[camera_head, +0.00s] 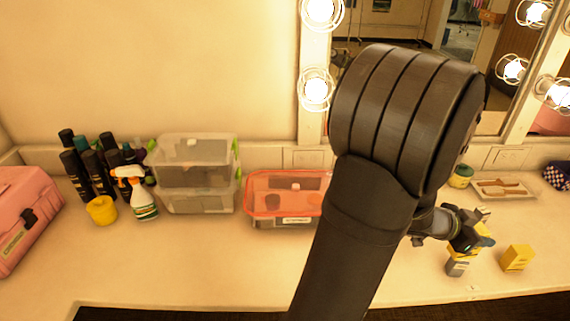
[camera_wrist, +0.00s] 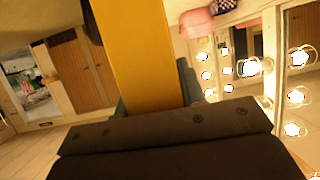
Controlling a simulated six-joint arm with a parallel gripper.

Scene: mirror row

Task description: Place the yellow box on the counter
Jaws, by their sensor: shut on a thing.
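My gripper (camera_head: 470,238) is at the right of the head view, over the front part of the counter (camera_head: 230,265). It is shut on a yellow box (camera_wrist: 145,50), which fills the upper middle of the wrist view between the fingers. I cannot tell whether that end touches the counter. Another small yellow box (camera_head: 517,258) stands on the counter just right of my gripper, apart from it.
An orange-lidded container (camera_head: 283,180), stacked clear bins (camera_head: 196,148), a spray bottle (camera_head: 143,200), a yellow jar (camera_head: 101,210), dark bottles (camera_head: 75,172) and a pink case (camera_head: 20,215) stand left. A tray (camera_head: 505,189) and green-yellow jar (camera_head: 461,176) are behind my gripper. The counter's front middle is clear.

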